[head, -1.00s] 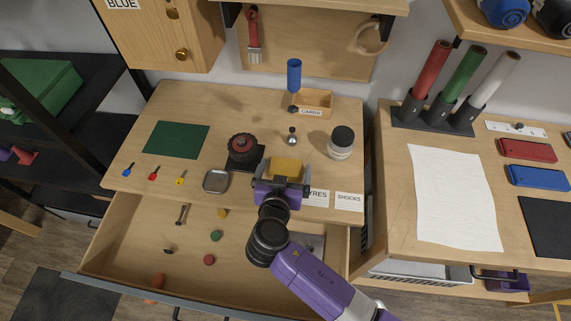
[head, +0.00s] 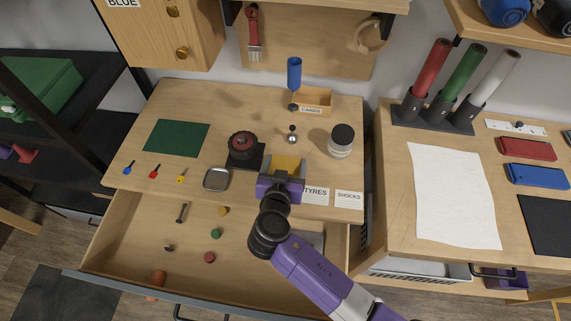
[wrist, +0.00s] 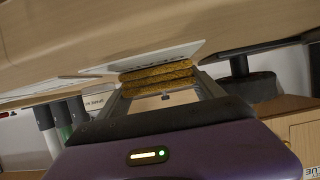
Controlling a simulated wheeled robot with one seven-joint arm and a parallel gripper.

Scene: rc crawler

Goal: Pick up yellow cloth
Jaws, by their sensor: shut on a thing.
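The yellow cloth (head: 287,164) is a small folded yellow pad at the front edge of the wooden workbench top, above the open drawer. In the wrist view it shows as stacked yellow-brown layers (wrist: 157,78) between the fingers. My gripper (head: 285,168) is shut on it, one finger on either side. The cloth's lower part is hidden by the purple gripper body in the head view. I cannot tell whether it is clear of the bench top.
The open drawer (head: 130,240) under my arm holds several small loose parts. A black-and-red wheel (head: 242,145) on a dark stand and a metal tray (head: 216,179) are left of my gripper. TYRES (head: 316,195) and SHOCKS (head: 349,199) labels lie right. A lidded jar (head: 341,142) stands behind.

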